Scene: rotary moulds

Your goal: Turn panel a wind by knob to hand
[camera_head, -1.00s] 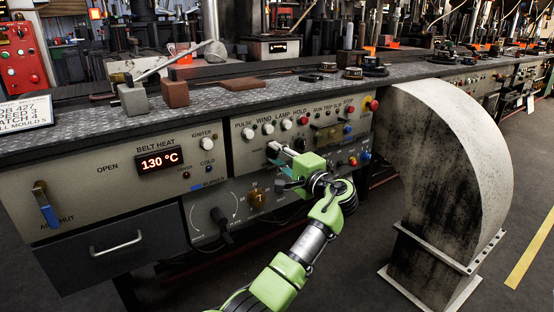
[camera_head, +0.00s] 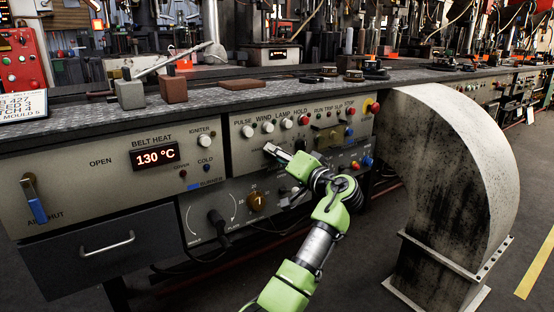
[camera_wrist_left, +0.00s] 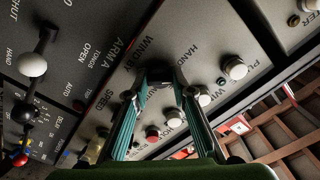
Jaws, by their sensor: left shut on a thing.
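The grey control panel (camera_head: 244,158) below the bench carries a row of push buttons labelled pulse, wind, lamp and hold. My left gripper (camera_head: 272,150) has its fingertips against this panel, below those buttons. In the left wrist view, the fingers (camera_wrist_left: 162,72) meet at the "WIND BY" label (camera_wrist_left: 139,48). The "HAND" label (camera_wrist_left: 190,57) is printed to the right of the fingertips. The gripper is shut on the wind by knob, which the fingers largely hide, so its pointing direction cannot be told. My right gripper is not in view.
A big curved grey duct (camera_head: 455,165) stands on the floor to the right of my arm. A red knob (camera_head: 372,107) sits at the panel's upper right. A brown knob (camera_head: 256,200) and a black lever (camera_head: 216,222) are on the lower panel.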

